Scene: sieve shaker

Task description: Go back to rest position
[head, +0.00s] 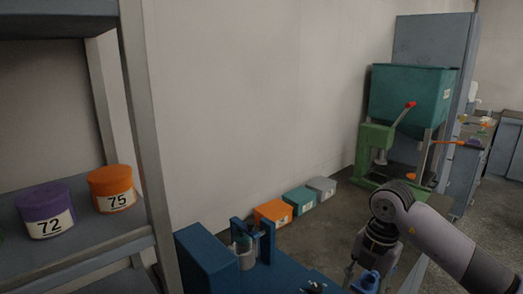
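My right arm comes in from the lower right and bends down at a dark joint. My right gripper (376,272) hangs at the bottom edge, partly cut off. Whether it is open or holds anything cannot be made out. My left gripper is not in view.
A shelf (95,249) at left holds a purple container marked 72 (45,204) and an orange one marked 75 (112,193). A blue machine (211,262) stands at bottom centre. Orange, teal and grey boxes (299,200) line the wall. A green machine with teal hopper (410,95) stands behind.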

